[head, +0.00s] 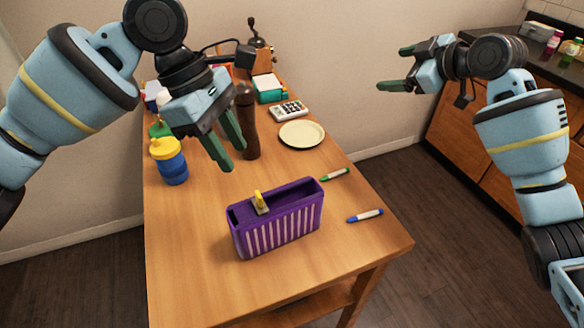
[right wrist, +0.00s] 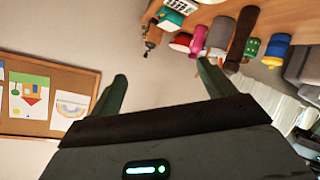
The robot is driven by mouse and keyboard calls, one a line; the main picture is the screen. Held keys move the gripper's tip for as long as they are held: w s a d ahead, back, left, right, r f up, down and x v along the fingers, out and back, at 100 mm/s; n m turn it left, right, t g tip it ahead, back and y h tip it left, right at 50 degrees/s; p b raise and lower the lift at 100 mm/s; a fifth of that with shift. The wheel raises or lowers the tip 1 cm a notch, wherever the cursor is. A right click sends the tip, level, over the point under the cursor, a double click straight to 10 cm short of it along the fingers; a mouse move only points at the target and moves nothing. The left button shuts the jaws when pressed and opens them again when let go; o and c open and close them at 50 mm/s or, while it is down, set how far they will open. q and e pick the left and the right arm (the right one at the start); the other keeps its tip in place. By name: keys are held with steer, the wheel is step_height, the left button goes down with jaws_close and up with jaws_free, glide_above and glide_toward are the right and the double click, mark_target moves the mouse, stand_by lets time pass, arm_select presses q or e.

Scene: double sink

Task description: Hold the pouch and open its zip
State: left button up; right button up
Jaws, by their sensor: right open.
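The purple pouch (head: 281,229) with white stripes stands upright on the wooden table, near its front. A yellow zip pull (head: 259,201) stands up near the left end of its top. My left gripper (head: 229,157) hangs open and empty above the table, behind and left of the pouch, apart from it. My right gripper (head: 391,68) is open and empty, raised in the air to the right of the table, far from the pouch. It also shows in the right wrist view (right wrist: 162,88), where the pouch is not seen.
A green marker (head: 335,174) and a blue marker (head: 365,216) lie right of the pouch. A plate (head: 302,133), a calculator (head: 289,109), a brown mill (head: 248,125) and a blue jar with yellow lid (head: 169,162) stand farther back. The table's front left is clear.

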steer(key=s+a+f+n+g+y, duration=0.1)
steer(key=s+a+f+n+g, duration=0.2)
steer(key=a, duration=0.5)
steer(key=s+a+f+n+g, duration=0.2)
steer(key=s+a+f+g, duration=0.15)
steer(key=a, duration=0.45)
steer(key=n+g+h, duration=0.3)
steer(key=n+g, duration=0.2)
steer(key=g, duration=0.1)
glide_toward(277, 219)
steer(key=w+f, duration=0.3)
steer(key=shift+a+x, duration=0.15)
steer(key=shift+x, duration=1.95)
steer(key=shift+a+x, duration=0.15)
steer(key=shift+x, duration=1.95)
steer(key=shift+w+r, duration=0.1)
steer(key=c, duration=1.1)
